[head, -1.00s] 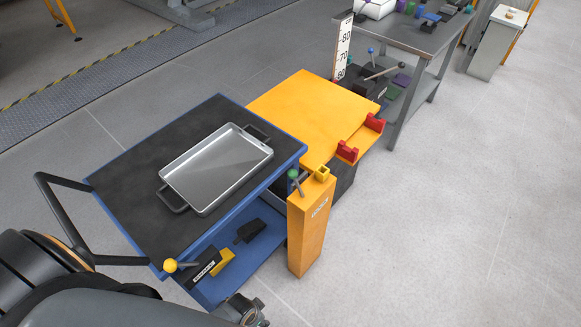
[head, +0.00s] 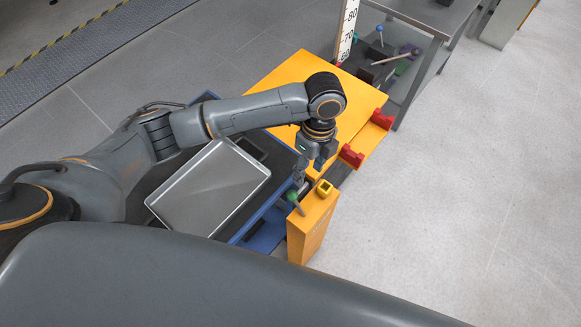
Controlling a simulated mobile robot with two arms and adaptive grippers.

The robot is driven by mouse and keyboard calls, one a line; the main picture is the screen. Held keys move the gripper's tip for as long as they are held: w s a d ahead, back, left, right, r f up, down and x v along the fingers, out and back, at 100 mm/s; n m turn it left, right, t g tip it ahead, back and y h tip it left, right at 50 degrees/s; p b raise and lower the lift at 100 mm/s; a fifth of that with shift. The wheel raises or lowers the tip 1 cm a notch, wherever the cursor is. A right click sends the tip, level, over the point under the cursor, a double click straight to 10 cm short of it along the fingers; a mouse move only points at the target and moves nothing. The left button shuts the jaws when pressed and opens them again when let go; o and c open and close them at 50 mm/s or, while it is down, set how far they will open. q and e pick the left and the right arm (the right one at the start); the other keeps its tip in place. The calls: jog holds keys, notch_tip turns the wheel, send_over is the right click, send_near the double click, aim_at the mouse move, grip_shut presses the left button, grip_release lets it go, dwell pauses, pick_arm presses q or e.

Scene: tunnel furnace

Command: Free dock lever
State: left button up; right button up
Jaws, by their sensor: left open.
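The dock lever (head: 296,204) has a green knob and stands on top of an orange post (head: 313,226), beside a small yellow block (head: 324,187). My left arm reaches across from the left. My left gripper (head: 300,184) is open and points down just above the green knob. Whether its fingers are around or touching the knob is too small to tell. My right gripper is out of view.
A blue cart with a dark top holds a metal tray (head: 208,190), partly behind my arm. An orange platform (head: 374,92) with red brackets (head: 351,156) stands beside it. A grey bench (head: 427,14) stands behind. The floor at the right is clear.

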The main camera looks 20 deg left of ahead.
pick_arm(q)
jog(key=a+r, duration=0.1)
jog(key=a, duration=0.1)
jog(key=m+y, duration=0.1)
send_over(293, 192)
jog(key=w, duration=0.1)
notch_tip(293, 192, down, 4)
jog(key=f, duration=0.5)
jog(key=s+f+p, duration=0.1)
jog(key=f, duration=0.1)
jog(key=shift+f, duration=0.75)
jog(key=c, duration=1)
grip_shut()
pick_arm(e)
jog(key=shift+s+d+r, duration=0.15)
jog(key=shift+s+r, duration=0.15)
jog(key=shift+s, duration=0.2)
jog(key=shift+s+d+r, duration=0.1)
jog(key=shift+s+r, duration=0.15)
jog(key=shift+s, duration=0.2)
